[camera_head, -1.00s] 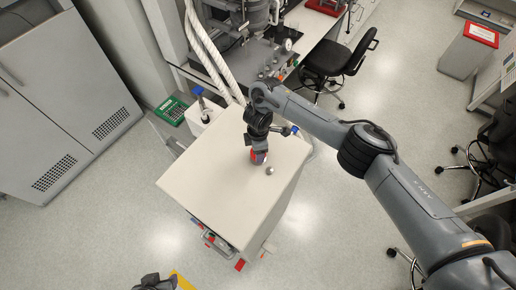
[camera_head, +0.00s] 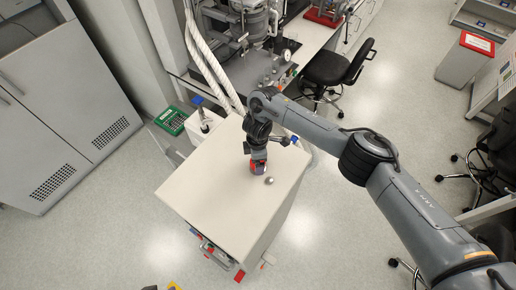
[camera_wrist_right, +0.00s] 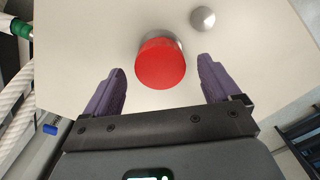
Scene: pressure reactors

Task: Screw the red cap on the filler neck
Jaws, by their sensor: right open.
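The red cap (camera_wrist_right: 160,63) sits on top of a short metal neck (camera_wrist_right: 160,36), in line with it, on a pale cabinet top. How far it is screwed on cannot be told. The cap also shows in the head view (camera_head: 257,169), partly covered by my gripper. My right gripper (camera_wrist_right: 160,68) is open, with one purple finger on each side of the cap and visible gaps between. In the head view my right gripper (camera_head: 257,163) points down at the cap. My left gripper cannot be made out.
A shiny metal knob (camera_wrist_right: 203,18) stands close by the cap, to its right. The pale cabinet top (camera_head: 205,185) is otherwise mostly clear. Thick white hoses (camera_head: 205,55) and a bench with reactor equipment (camera_head: 250,25) lie behind it. A green tray (camera_head: 172,120) is at left.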

